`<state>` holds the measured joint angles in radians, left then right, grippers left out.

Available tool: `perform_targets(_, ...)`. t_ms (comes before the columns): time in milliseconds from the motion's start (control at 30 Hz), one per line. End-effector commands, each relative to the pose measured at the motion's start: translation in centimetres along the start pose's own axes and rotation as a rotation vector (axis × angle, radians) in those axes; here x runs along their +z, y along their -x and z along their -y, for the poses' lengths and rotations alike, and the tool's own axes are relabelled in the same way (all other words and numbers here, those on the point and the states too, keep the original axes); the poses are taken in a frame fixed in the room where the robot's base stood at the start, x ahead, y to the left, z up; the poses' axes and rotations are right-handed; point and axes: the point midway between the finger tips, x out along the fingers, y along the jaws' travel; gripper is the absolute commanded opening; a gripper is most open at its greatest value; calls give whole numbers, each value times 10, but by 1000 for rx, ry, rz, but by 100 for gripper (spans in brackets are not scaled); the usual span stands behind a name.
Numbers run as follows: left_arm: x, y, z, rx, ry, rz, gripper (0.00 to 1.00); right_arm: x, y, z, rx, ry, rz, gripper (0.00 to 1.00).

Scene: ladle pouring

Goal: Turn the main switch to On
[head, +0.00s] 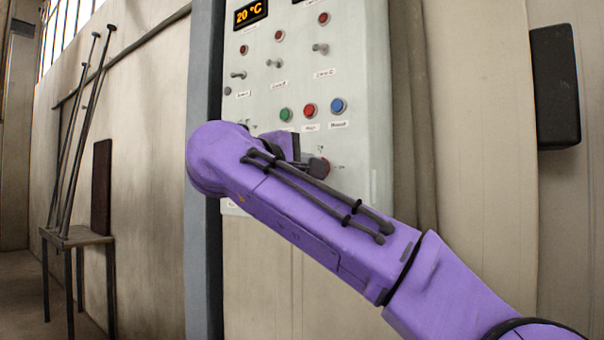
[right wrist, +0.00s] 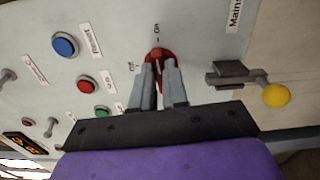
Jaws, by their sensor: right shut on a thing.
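The main switch is a red rotary knob (right wrist: 158,54) on the pale control panel. In the right wrist view, my right gripper (right wrist: 160,68) is shut on its handle, one finger on each side. The On label (right wrist: 157,29) is just above the knob and the Off label (right wrist: 134,67) is to its lower left. The handle between the fingers appears roughly in line with the On mark, but the fingers cover part of it. In the head view my purple right arm hides most of the gripper. My left gripper is not in view.
The control panel (head: 355,100) carries green (head: 286,114), red (head: 309,110) and blue (head: 338,105) buttons and several toggles close by. A lever with a yellow ball (right wrist: 276,95) is right of the knob in the wrist view. A small table (head: 76,237) stands at left.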

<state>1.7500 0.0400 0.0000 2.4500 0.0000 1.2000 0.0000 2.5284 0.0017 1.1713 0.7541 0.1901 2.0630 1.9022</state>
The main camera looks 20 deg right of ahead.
Motion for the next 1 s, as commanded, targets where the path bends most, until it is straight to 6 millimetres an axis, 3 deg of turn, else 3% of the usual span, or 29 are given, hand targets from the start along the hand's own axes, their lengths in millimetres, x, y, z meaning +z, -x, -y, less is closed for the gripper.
perform_targets(767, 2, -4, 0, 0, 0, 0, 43, 3, -1, -3, 7, -102, 4, 0)
perform_targets(800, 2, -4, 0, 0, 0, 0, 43, 3, -1, -3, 7, -101, 4, 24)
perform_targets(867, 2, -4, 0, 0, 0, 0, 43, 3, -1, -3, 6, -101, 4, 39)
perform_targets(1000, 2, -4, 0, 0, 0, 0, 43, 1, -1, -2, 4, -99, 2, 39)
